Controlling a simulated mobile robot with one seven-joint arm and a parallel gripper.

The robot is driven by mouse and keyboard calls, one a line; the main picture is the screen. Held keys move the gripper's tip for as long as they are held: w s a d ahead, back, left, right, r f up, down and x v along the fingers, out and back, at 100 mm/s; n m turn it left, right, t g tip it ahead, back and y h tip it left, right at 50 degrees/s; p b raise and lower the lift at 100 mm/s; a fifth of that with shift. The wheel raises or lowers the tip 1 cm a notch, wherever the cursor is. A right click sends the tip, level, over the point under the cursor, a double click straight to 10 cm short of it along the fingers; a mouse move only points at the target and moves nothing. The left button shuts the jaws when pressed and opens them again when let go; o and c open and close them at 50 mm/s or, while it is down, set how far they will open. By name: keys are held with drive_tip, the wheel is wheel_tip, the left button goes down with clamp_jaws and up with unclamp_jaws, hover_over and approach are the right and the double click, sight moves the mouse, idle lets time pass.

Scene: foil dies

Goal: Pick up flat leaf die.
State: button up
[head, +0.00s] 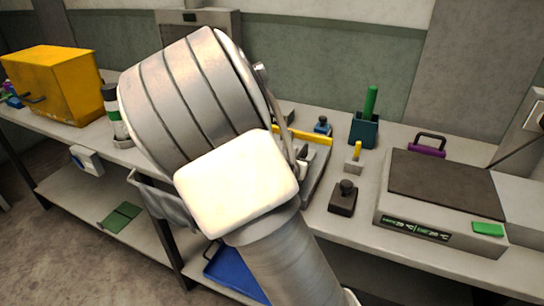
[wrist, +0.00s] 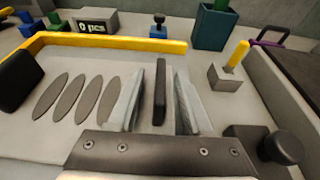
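In the wrist view my gripper (wrist: 158,80) is open, with its two pale fingers apart. A narrow dark upright piece (wrist: 160,105) shows between the fingers, with a visible gap on each side; I cannot tell whether it is the flat leaf die. Several flat grey leaf-shaped ovals (wrist: 70,97) lie in a row on the pale tray (wrist: 35,130) left of the fingers; I cannot tell whether they are dies or recesses. In the head view my arm hides the gripper and most of the tray.
A yellow bar (wrist: 100,40) edges the tray's back. A black block (wrist: 18,80) is at left. A black knobbed stamp (head: 343,197) and a grey block with a yellow handle (head: 354,158) stand at right. A hot plate (head: 440,185) is further right. A teal holder (head: 363,130) stands behind.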

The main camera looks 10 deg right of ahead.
clamp_jaws()
idle(1.2)
drive_tip(key=shift+r, duration=0.1)
